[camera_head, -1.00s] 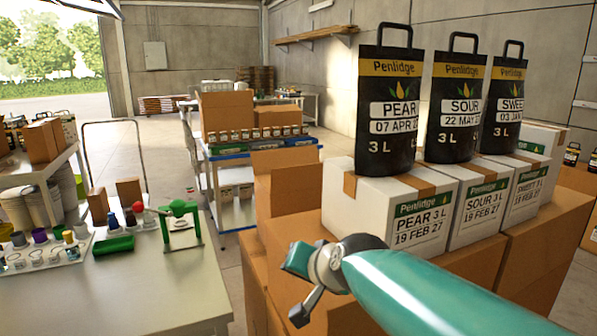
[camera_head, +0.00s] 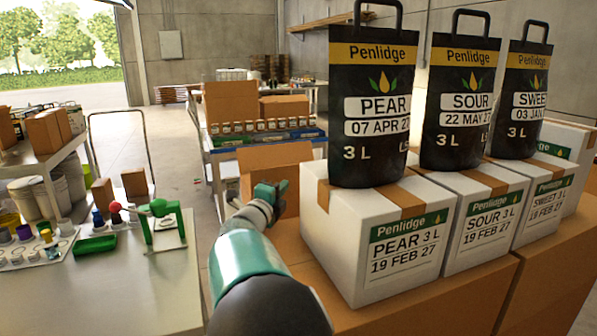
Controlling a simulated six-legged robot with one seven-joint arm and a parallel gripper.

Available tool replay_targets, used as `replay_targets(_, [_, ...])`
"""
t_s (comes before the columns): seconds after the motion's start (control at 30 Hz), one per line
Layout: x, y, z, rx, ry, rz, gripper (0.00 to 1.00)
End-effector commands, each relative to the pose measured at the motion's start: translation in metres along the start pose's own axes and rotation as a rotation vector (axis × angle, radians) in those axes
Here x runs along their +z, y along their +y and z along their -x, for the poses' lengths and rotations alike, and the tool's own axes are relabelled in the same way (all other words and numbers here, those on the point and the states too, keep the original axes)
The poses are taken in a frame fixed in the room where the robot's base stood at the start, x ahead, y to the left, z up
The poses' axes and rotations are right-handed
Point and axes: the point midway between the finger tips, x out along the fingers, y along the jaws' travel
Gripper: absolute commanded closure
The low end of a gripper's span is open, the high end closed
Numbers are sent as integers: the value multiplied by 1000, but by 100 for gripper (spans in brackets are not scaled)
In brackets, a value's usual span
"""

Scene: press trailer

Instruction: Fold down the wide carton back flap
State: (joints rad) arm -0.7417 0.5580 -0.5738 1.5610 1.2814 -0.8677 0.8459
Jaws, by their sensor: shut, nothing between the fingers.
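An upright brown cardboard flap (camera_head: 262,156) stands at the middle of the view, left of the white PEAR box. It looks like the carton's raised back flap. The carton below it is mostly hidden by my arm and the white box. My gripper (camera_head: 282,187) is in front of the flap, with its fingers shut and empty. It overlaps the flap in the picture; I cannot tell whether it touches.
White Penlidge boxes (camera_head: 335,257) stand on brown cartons (camera_head: 420,310) at the right, with black pouches (camera_head: 368,120) on top. A loaded cart (camera_head: 212,150) stands behind the flap. A bench (camera_head: 140,300) with a green press (camera_head: 160,208) is at the left.

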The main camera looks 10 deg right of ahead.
Motion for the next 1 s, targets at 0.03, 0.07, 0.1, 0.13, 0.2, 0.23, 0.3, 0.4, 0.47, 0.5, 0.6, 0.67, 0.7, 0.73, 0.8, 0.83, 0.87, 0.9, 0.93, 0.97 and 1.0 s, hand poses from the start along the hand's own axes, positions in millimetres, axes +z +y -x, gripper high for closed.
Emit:
replay_targets(0.03, [4, 2, 2, -8, 8, -9, 100])
replay_targets(0.07, [4, 2, 2, -11, 12, -13, 100])
replay_targets(0.1, [4, 2, 1, -14, 15, -16, 100])
replay_targets(0.13, [4, 1, 0, -15, 17, -18, 100])
replay_targets(0.2, [3, 1, -7, -15, 18, -18, 100])
replay_targets(0.23, [3, 1, -11, -16, 18, -17, 100])
replay_targets(0.3, [3, 1, -21, -15, 16, -16, 100])
replay_targets(0.4, [4, 1, -40, -15, 15, -16, 100])
replay_targets(0.47, [3, 0, -52, -16, 15, -17, 100])
replay_targets(0.5, [3, 0, -59, -16, 15, -17, 100])
replay_targets(0.6, [3, 0, -76, -16, 15, -16, 100])
replay_targets(0.67, [3, 0, -83, -15, 14, -17, 100])
replay_targets(0.7, [3, 0, -87, -15, 14, -18, 100])
replay_targets(0.73, [3, 0, -90, -15, 14, -18, 100])
replay_targets(0.8, [3, 0, -93, -14, 13, -18, 100])
replay_targets(0.83, [3, -1, -94, -14, 12, -18, 100])
replay_targets(0.87, [4, -1, -95, -14, 12, -18, 100])
replay_targets(0.9, [4, -1, -96, -14, 11, -18, 100])
replay_targets(0.93, [4, -1, -96, -14, 11, -18, 100])
replay_targets(0.97, [4, -1, -96, -14, 11, -18, 100])
replay_targets(1.0, [3, 0, -96, -14, 12, -18, 100])
